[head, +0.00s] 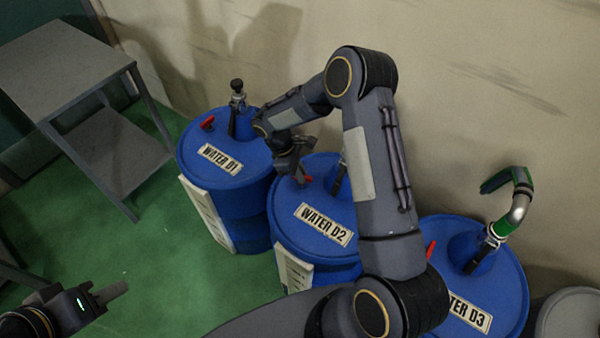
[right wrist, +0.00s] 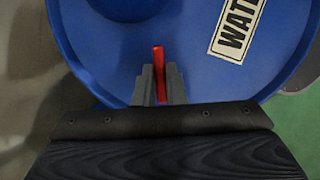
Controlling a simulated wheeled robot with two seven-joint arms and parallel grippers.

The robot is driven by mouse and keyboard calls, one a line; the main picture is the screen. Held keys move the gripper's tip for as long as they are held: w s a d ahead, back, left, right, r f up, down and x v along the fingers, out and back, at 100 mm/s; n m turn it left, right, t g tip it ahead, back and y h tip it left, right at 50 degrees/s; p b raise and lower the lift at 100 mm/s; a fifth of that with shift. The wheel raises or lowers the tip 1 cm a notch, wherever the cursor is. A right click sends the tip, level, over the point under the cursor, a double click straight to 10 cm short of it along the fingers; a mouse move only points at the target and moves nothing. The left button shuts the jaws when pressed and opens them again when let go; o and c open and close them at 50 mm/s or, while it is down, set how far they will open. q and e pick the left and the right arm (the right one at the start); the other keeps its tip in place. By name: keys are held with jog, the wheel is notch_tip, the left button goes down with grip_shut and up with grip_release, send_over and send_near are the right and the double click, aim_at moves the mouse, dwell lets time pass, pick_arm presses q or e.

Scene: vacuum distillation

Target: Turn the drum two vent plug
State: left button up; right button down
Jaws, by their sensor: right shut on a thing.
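Drum two is the blue drum labelled WATER D2 (head: 323,224), in the middle of the row in the head view. Its red vent plug (head: 305,181) sits on the lid, partly hidden by my right gripper (head: 296,172). In the right wrist view the red plug (right wrist: 158,60) stands between the two grey fingers of my right gripper (right wrist: 160,82), which are shut on it. My left gripper (head: 104,293) is low at the left in the head view, apart from the drums; its finger gap is unclear.
Drum WATER D1 (head: 218,160) stands to the left, with its own red plug (head: 208,122) and a fitting. Drum WATER D3 (head: 506,268) stands to the right, with a curved pipe (head: 518,205). A grey shelf table (head: 65,65) is at the upper left. Green floor (head: 150,260) lies open in front.

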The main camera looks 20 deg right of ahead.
jog(key=m, duration=0.2)
jog(key=m+g+y+b, duration=0.1)
jog(key=m, duration=0.2)
jog(key=shift+w+d+y, duration=0.15)
jog(key=shift+y, duration=0.15)
jog(key=m+y, duration=0.1)
jog(key=m, duration=0.2)
jog(key=m+y, duration=0.1)
jog(key=m, duration=0.1)
jog(key=shift+d+m+g+b, duration=0.1)
jog(key=shift+m+g+b, duration=0.2)
jog(key=shift+m, duration=0.1)
jog(key=m+y, duration=0.1)
jog(key=m, duration=0.1)
jog(key=m+y, duration=0.1)
jog(key=m, duration=0.2)
jog(key=shift+d+r, duration=0.1)
jog(key=shift+d, duration=0.1)
jog(key=m+t, duration=0.1)
jog(key=m, duration=0.2)
jog(key=m+t+y, duration=0.1)
jog(key=m, duration=0.2)
jog(key=shift+d+y, duration=0.1)
jog(key=shift+y, duration=0.2)
jog(key=shift+m, duration=0.4)
jog(key=c, duration=1.5)
grip_release()
